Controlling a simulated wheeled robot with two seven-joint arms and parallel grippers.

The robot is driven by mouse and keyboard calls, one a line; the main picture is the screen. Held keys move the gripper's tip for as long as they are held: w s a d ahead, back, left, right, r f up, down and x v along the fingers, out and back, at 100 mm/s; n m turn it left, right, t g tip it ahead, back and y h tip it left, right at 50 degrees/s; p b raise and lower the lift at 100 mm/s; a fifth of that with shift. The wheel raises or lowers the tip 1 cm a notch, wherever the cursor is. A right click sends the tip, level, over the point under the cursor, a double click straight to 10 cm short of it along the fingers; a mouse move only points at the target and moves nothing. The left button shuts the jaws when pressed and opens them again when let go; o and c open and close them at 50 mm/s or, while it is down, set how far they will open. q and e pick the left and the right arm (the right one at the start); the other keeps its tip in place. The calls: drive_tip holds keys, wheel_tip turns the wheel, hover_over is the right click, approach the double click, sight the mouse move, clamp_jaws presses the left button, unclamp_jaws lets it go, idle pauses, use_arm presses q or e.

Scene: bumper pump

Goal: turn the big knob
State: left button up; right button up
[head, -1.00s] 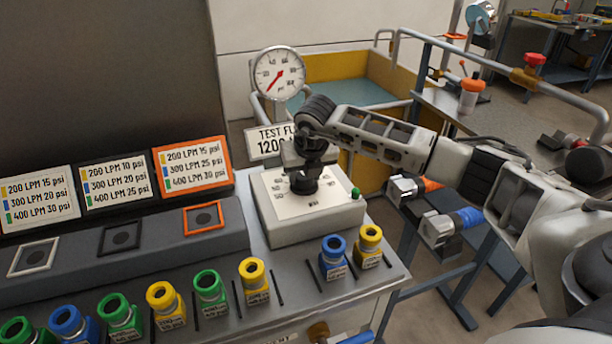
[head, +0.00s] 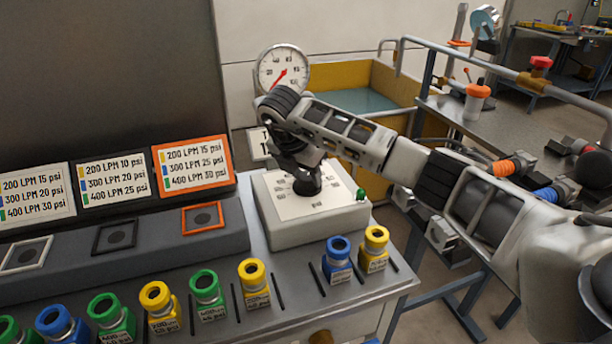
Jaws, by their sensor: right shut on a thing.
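The big knob (head: 307,184) is black and sits on top of a white control box (head: 305,231) with a marked dial face. My right gripper (head: 300,168) comes down on the knob from above and is shut on it, tilted with its wrist to the upper left. The wrist hides part of the knob and of the dial marks. A round pressure gauge (head: 284,70) with a red needle stands behind the box. A green button (head: 361,194) is at the box's right edge. My left gripper is not in view.
Several coloured nozzles, such as a yellow one (head: 254,283) and a blue one (head: 338,260), stand along the bench front. Label cards and a grey block (head: 150,242) are at the left. A rail (head: 500,68) and a workbench are at the right.

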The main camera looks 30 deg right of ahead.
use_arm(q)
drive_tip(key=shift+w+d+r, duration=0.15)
use_arm(e)
drive_tip(key=shift+m+g, duration=0.3)
drive_tip(key=shift+m, duration=0.4)
drive_tip(key=o, duration=1)
drive_tip(key=shift+c, duration=0.2)
use_arm(q)
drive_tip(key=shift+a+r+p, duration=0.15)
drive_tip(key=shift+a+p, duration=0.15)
drive_tip(key=shift+p, duration=0.55)
use_arm(e)
drive_tip(key=v, duration=1.6)
drive_tip(key=shift+s+a+f, duration=0.1)
